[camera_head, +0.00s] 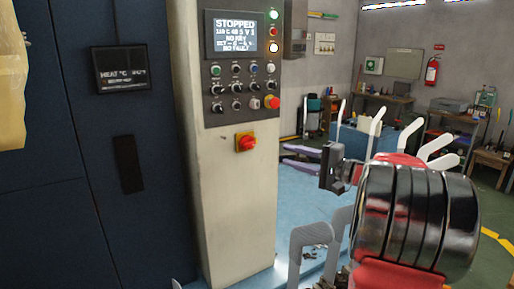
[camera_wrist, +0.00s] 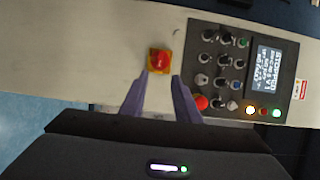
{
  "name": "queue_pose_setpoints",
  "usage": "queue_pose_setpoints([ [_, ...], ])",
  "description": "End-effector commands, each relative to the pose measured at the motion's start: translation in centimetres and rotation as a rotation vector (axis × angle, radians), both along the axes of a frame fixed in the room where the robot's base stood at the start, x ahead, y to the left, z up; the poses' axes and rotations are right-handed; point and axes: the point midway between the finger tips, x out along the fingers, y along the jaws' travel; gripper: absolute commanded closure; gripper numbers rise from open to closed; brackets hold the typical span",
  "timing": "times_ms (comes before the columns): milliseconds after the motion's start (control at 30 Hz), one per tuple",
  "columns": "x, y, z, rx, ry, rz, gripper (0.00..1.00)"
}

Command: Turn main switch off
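The main switch (camera_head: 245,142) is a red rotary knob on a yellow square plate, low on the pale control column. In the wrist view the main switch (camera_wrist: 159,61) appears just beyond the fingertips, about centred between them. The knob's exact angle is too small to tell. My gripper (camera_wrist: 160,75) is open, with two grey-purple fingers spread and nothing between them. It points at the switch and looks apart from it, though the remaining distance is hard to judge. In the head view my arm is at the right, and the fingers cannot be made out there.
The control panel (camera_head: 240,88) above the switch carries several knobs, a red mushroom button (camera_head: 271,102) and a screen (camera_head: 233,38) reading STOPPED. A dark blue cabinet (camera_head: 95,190) stands at left. White sock forms (camera_head: 312,240) stand near my arm. A red extinguisher (camera_head: 431,71) hangs far back.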

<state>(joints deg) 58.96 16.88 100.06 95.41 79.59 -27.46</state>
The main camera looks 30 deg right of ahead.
Motion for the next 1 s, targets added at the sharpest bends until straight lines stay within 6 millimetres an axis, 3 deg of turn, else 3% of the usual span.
queue_pose_setpoints([
  [167,1.4,0.5,0.0,0.000,0.000,0.001,0.71],
  [800,10.5,3.7,0.0,0.001,0.000,0.001,0.71],
  [1000,12.3,4.3,0.0,0.000,0.001,-0.001,0.71],
])
